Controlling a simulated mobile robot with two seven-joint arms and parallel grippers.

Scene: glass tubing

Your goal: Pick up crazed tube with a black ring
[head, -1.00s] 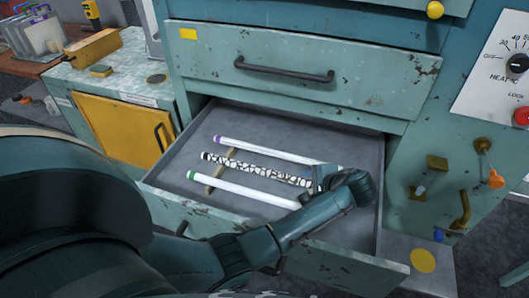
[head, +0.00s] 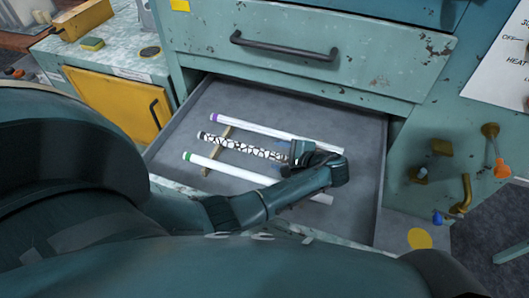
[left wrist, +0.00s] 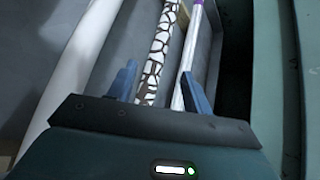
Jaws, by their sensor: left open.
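The crazed tube (head: 245,148), white with a black crackle pattern and a black ring at its left end, lies in the open drawer between two plain white tubes. My left gripper (head: 300,153) is over its right part, with the jaws open. In the left wrist view the crazed tube (left wrist: 157,58) runs between the two blue fingers (left wrist: 158,88), apart from both as far as I can tell. The purple-ringed tube (head: 262,128) lies behind it and the green-ringed tube (head: 232,170) in front. My right gripper is not in view.
The tubes rest across a thin tan strip (head: 217,150) in the grey drawer (head: 350,125). A shut drawer with a dark handle (head: 285,47) is above. A yellow cabinet door (head: 112,105) stands at left. Brass fittings (head: 492,140) stick out at right.

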